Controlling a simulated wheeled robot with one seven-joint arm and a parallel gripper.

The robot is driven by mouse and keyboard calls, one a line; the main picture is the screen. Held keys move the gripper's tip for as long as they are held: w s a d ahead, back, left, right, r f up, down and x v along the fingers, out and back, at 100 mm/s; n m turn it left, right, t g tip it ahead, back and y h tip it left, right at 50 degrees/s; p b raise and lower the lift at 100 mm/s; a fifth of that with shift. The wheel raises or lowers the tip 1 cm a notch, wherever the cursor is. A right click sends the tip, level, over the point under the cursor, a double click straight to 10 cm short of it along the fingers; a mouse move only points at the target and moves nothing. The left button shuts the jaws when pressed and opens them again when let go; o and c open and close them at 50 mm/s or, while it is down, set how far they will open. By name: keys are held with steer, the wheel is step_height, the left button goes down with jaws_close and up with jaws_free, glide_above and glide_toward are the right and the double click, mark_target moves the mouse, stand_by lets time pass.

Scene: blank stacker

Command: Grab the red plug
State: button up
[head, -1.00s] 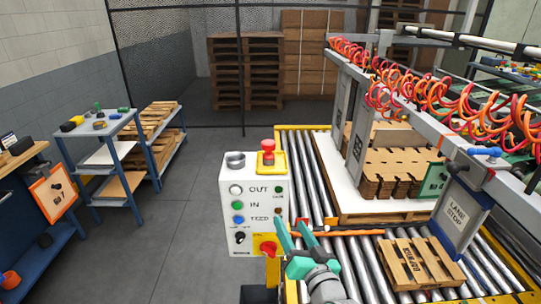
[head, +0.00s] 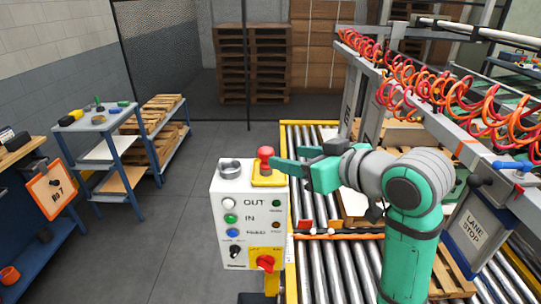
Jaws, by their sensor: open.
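A red, round-topped plug (head: 265,154) stands upright in a yellow base (head: 268,180) on top of the white control box (head: 238,205). My gripper (head: 284,162) is open, with its teal fingers pointing left toward the plug from its right side. The fingertips are very close to the plug; I cannot tell whether they touch it. Its lower part is hard to see beside the near finger. A red rotary switch (head: 265,263) on a yellow plate sits low on the box front.
A grey ring (head: 230,168) sits on the box top, left of the plug. A roller conveyor (head: 312,200) runs behind and right of the box. A gantry with orange coiled hoses (head: 420,95) is at the right. The floor left of the box is clear.

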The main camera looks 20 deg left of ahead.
mark_target(271, 154)
steer(key=x, duration=0.4)
steer(key=shift+w+a, duration=0.15)
steer(key=shift+w, duration=0.2)
steer(key=shift+w+a+f, duration=0.1)
steer(key=shift+a+f, duration=0.1)
steer(key=shift+a, duration=0.2)
steer(key=x, duration=0.4)
steer(key=shift+a+f, duration=0.15)
steer(key=shift+a, duration=0.35)
steer(key=c, duration=1.2)
